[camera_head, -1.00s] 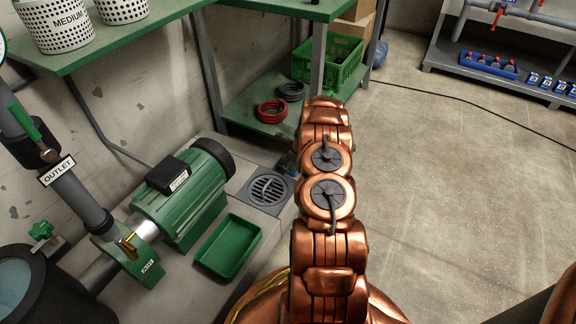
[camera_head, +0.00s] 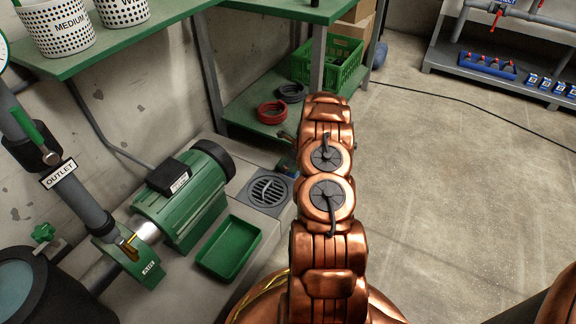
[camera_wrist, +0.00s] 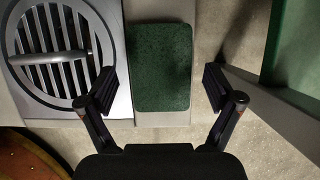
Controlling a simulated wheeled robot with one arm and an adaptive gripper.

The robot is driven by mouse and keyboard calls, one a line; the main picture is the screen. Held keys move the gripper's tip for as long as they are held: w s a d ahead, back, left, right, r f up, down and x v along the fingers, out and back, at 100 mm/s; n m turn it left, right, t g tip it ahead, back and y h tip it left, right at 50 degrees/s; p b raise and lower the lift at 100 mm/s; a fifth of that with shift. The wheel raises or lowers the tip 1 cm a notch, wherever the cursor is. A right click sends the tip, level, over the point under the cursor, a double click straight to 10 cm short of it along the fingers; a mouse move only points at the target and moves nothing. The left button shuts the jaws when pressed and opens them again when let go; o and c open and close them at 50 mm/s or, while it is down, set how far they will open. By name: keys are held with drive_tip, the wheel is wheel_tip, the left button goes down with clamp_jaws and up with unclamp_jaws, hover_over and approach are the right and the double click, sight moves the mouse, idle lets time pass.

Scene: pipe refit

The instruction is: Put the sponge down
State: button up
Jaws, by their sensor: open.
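In the wrist view, a dark green rectangular sponge (camera_wrist: 162,66) lies flat on a pale ledge, just right of a round metal drain grate (camera_wrist: 56,55). My gripper (camera_wrist: 156,90) is open, with one black finger on each side of the sponge and a visible gap to both. The sponge's near end reaches to about the fingertips. In the head view the drain grate (camera_head: 269,189) shows beside the green pump motor, while my copper arm hides most of the sponge and the gripper.
A green tray (camera_head: 229,247) lies in front of the green motor (camera_head: 184,195). A shelf leg (camera_wrist: 280,85) is close right of my gripper. Open floor lies right.

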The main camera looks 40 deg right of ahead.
drive_tip(key=p+v, duration=0.3)
drive_tip(key=v, duration=0.6)
drive_tip(key=a+r+n+g+y, duration=0.1)
drive_tip(key=a+r+n, duration=0.5)
drive_tip(key=a+r, duration=0.45)
drive_tip(key=a+r+n+g+y, duration=0.1)
drive_tip(key=a+r+n, duration=0.6)
drive_tip(key=a, duration=0.7)
drive_tip(key=s+a+r+n+g, duration=0.3)
drive_tip(key=s+a+r+n, duration=0.55)
drive_tip(key=a, duration=0.65)
drive_tip(key=s+a+r+n+g+h, duration=0.1)
drive_tip(key=s+a+r+n, duration=0.1)
drive_tip(key=s, duration=0.7)
drive_tip(key=s+a+r+n+g+h, duration=0.1)
drive_tip(key=s+r+n, duration=0.1)
drive_tip(key=s+n, duration=0.3)
drive_tip(key=s+a+r+n+h, duration=0.1)
drive_tip(key=s+n, duration=0.3)
drive_tip(key=s, duration=0.9)
drive_tip(key=shift+s+a+r+g, duration=0.3)
drive_tip(key=shift+a+r+g, duration=0.1)
drive_tip(key=shift+a+r, duration=0.45)
